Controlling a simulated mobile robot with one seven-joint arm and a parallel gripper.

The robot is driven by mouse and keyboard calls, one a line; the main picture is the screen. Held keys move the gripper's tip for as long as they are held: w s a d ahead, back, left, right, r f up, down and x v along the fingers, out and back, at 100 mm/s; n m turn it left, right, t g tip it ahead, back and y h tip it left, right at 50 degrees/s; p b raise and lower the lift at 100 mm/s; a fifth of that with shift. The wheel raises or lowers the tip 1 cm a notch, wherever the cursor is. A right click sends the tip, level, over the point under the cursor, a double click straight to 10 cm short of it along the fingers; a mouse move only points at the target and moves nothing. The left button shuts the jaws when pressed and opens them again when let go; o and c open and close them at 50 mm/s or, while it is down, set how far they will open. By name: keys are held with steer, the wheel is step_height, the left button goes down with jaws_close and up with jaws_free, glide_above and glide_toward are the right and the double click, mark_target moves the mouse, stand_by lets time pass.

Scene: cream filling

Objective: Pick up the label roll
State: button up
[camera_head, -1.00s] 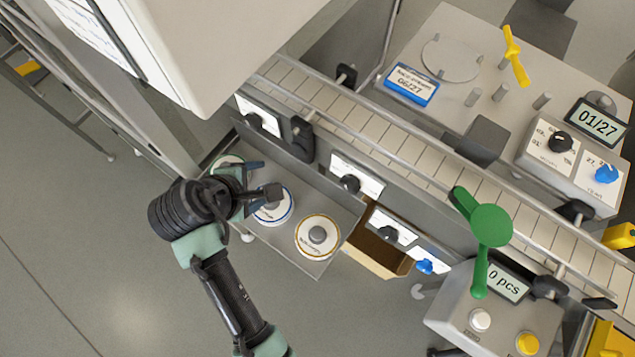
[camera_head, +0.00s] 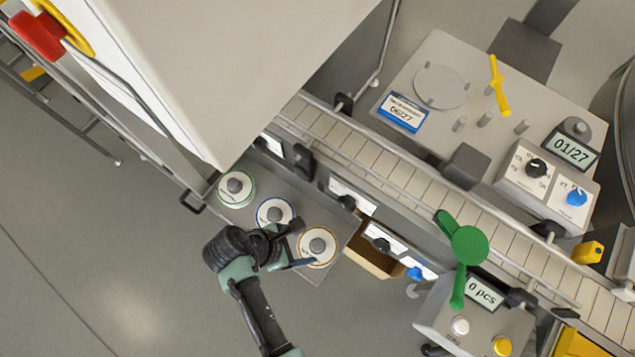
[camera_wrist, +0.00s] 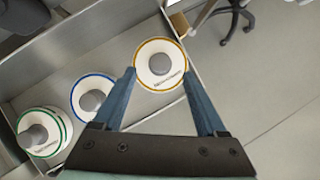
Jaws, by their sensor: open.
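Three white label rolls with grey cores lie in a row on a metal tray (camera_head: 252,229): a green-edged roll (camera_head: 236,200), a blue-edged roll (camera_head: 262,216) and an orange-edged roll (camera_head: 318,259). My gripper (camera_head: 305,244) is open and empty, over the near-left side of the orange-edged roll. In the wrist view the orange-edged roll (camera_wrist: 160,79) shows between and just beyond the blue fingertips (camera_wrist: 159,73). The blue-edged roll (camera_wrist: 77,105) and the green-edged roll (camera_wrist: 57,140) are left of the fingers. Whether the fingers touch the roll I cannot tell.
A conveyor (camera_head: 400,170) with side rails runs behind the tray. An open cardboard box (camera_head: 372,262) is right of the tray. A large white housing (camera_head: 230,70) overhangs the upper left. The floor (camera_head: 110,250) at left is clear.

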mark_target(317, 244)
steer(key=x, duration=0.5)
steer(key=shift+d+f, duration=0.1)
steer(key=shift+d, duration=0.1)
jaws_close()
stand_by(1.2)
